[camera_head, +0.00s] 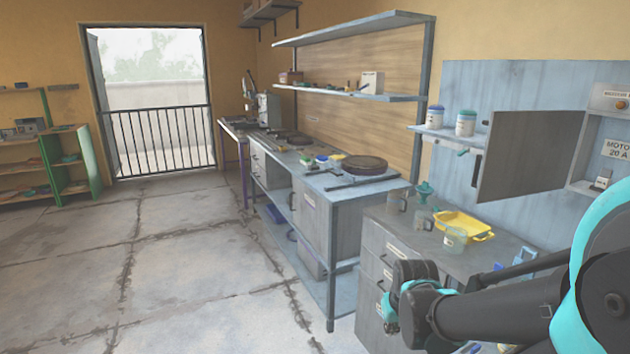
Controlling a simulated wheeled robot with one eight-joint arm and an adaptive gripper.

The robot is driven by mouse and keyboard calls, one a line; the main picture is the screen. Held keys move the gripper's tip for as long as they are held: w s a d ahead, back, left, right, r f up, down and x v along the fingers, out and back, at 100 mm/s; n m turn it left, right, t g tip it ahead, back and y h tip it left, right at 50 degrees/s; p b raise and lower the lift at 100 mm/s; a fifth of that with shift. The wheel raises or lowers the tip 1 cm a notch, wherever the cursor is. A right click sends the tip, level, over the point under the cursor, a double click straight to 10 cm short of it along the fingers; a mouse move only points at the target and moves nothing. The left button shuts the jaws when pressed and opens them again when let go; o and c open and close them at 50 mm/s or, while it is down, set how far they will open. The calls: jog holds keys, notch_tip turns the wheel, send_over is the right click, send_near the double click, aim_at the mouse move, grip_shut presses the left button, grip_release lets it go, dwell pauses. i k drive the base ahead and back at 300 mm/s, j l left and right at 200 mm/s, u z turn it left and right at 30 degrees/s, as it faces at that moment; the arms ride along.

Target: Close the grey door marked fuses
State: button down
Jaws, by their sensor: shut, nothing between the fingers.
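The grey door (530,155) is a flat dark panel at the right, standing open and swung out from the wall to the left of the electrical box (590,150). Its right edge meets the box and its left edge stands free. I cannot read any fuses mark on it. My black and teal arm reaches in from the lower right, low in front of the counter and below the door. I cannot make out my gripper's fingers in this view.
The grey counter (395,238) below the door holds a yellow tray (462,226), clear cups and a green-topped item. A small shelf (450,135) with two jars is left of the door. A longer workbench stands further back. Open floor (170,265) lies to the left.

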aim_at(526, 152)
jog(key=i+j+z, duration=0.1)
jog(key=i+j, duration=0.45)
jog(key=i+j+z, duration=0.1)
jog(key=i+j, duration=0.95)
jog(key=j, duration=0.3)
jog(key=i+j+z, duration=0.1)
jog(key=z, duration=2.35)
jog(key=k+j+z, duration=0.1)
jog(key=k+j, duration=0.15)
